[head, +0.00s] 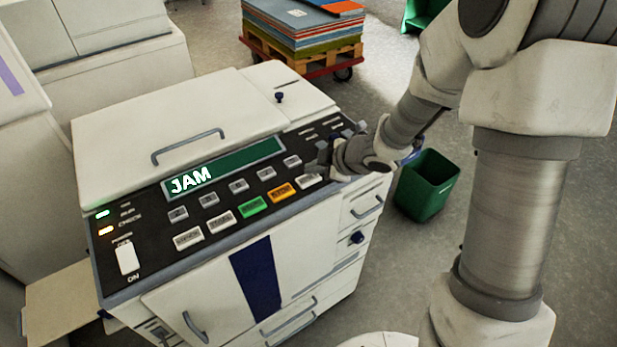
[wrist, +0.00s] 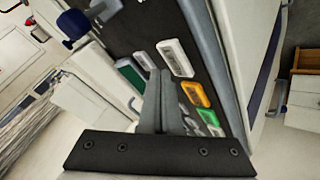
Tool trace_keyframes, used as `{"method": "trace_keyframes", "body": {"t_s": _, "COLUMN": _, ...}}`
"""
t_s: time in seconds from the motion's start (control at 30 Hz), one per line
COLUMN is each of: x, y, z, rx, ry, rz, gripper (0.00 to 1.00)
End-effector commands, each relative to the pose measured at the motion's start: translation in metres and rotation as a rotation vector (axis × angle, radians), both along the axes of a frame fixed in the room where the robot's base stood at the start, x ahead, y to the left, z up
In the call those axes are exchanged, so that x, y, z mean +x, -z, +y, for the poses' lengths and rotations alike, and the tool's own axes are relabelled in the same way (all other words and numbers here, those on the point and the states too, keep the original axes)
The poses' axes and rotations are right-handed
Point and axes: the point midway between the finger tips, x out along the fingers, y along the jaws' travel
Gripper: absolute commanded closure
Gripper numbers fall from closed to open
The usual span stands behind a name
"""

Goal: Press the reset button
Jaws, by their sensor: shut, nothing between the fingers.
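The copier's control panel (head: 140,235) is dark, with a green display (head: 225,167) reading JAM. Its front row holds a green button (head: 252,205), an orange button (head: 283,191) and white buttons, one of them at the right end (head: 309,181). A row of grey buttons (head: 238,185) runs behind. The button labels are too small to read, so I cannot tell which is reset. My gripper (head: 322,158) is shut and empty at the panel's right part. In the wrist view its fingers (wrist: 160,75) overlap the panel near the white end button (wrist: 175,57); contact cannot be told.
The copier lid (head: 190,115) with its handle is closed behind the panel. A white ON switch (head: 127,258) and lit lamps are at the panel's left. A green bin (head: 427,185) stands on the floor to the right. A pallet of coloured sheets (head: 303,45) stands behind.

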Motion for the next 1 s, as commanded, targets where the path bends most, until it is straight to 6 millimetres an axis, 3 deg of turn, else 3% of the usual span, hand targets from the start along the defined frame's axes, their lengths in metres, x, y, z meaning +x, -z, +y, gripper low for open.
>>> {"method": "trace_keyframes", "body": {"t_s": 0.67, "x": 0.0000, "y": 0.0000, "z": 0.0000, "rx": 0.000, "ry": 0.000, "rz": 0.000, "gripper": 1.00}}
{"method": "trace_keyframes", "body": {"t_s": 1.0, "x": -0.0001, "y": 0.0092, "z": 0.0001, "rx": 0.000, "ry": 0.000, "rz": 0.000, "gripper": 1.00}}
